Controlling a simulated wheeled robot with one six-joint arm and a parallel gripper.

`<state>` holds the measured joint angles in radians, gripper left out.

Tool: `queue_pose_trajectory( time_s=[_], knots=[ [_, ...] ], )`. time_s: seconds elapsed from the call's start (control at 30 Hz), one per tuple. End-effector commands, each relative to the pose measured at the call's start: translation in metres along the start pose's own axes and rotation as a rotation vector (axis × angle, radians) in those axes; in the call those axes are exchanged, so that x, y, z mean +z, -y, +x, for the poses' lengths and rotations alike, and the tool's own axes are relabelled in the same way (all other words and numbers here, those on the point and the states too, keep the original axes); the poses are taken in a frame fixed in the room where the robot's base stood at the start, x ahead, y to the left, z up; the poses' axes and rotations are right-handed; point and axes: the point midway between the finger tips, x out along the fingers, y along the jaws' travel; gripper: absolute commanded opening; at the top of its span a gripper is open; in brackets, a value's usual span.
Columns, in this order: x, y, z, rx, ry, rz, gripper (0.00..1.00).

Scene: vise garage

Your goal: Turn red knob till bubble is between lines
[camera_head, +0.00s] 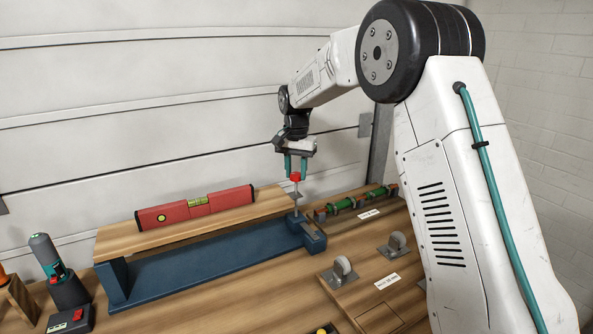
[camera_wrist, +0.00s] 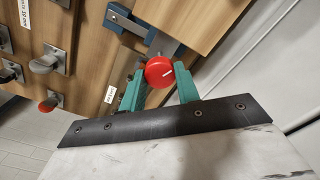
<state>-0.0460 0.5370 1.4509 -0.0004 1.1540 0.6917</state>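A red knob (camera_head: 295,177) tops a thin upright screw at the right end of a blue stand (camera_head: 200,262). The stand carries a tilted wooden plank (camera_head: 130,240). A red spirit level (camera_head: 225,202) lies on the plank; its yellow-green vial (camera_head: 197,202) shows, but the bubble is too small to place against the lines. My gripper (camera_head: 296,166) points down over the knob, its teal fingers apart.
A green and red part (camera_head: 350,203) lies on a labelled board at the right. Grey-wheeled fixtures (camera_head: 342,268) stand on another board in front. A grey and teal tool (camera_head: 50,262) stands in a holder at the left. A garage door rises behind the bench.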

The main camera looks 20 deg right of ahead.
Motion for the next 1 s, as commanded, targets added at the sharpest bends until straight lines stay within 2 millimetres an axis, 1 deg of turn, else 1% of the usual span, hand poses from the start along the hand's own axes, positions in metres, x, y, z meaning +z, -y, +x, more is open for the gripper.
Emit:
queue_pose_trajectory(
  time_s=[0.13, 0.23, 0.5, 0.6, 0.93, 0.97, 1.0],
  knots=[
    [0.0000, 0.0003, -0.0003, -0.001, 0.000, -0.003, 0.09],
    [0.0001, 0.0004, -0.0005, -0.001, 0.000, -0.048, 0.09],
    [0.0000, 0.0004, -0.0006, -0.001, -0.001, -0.315, 0.09],
    [0.0000, 0.0003, -0.0007, -0.001, -0.001, -0.370, 0.09],
    [0.0000, 0.0004, -0.0009, -0.002, -0.001, -0.386, 0.09],
    [0.0000, 0.0004, -0.0009, -0.002, -0.001, -0.386, 0.40],
    [-0.0001, 0.0003, -0.0009, -0.001, -0.001, -0.385, 0.51]
  ],
)
